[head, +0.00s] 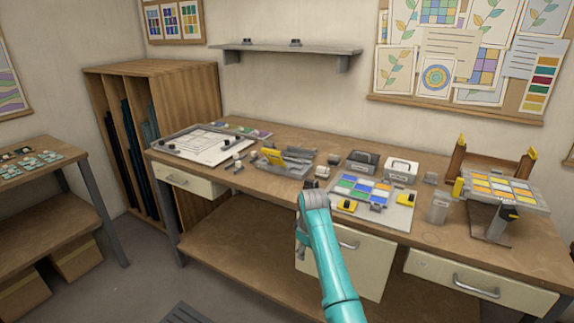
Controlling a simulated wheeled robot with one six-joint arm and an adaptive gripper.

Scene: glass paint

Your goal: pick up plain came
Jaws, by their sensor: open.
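I cannot single out the plain came for certain. A grey rack (287,168) on the middle of the bench holds yellow strips and grey pieces, which are too small to tell apart. My teal arm reaches up from the bottom. My gripper (309,185) appears as a small dark part at the bench's front edge, right of and nearer than the rack. It looks apart from the rack, and nothing shows held in it. Its fingers are mostly hidden by my own arm.
A board with coloured glass panes (407,216) lies right of my arm. A white drawing board (203,157) lies at the left. A wooden stand with a pane tray (505,205) stands at the right. Small tools and boxes crowd the bench (222,180). A shelf (285,50) hangs above.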

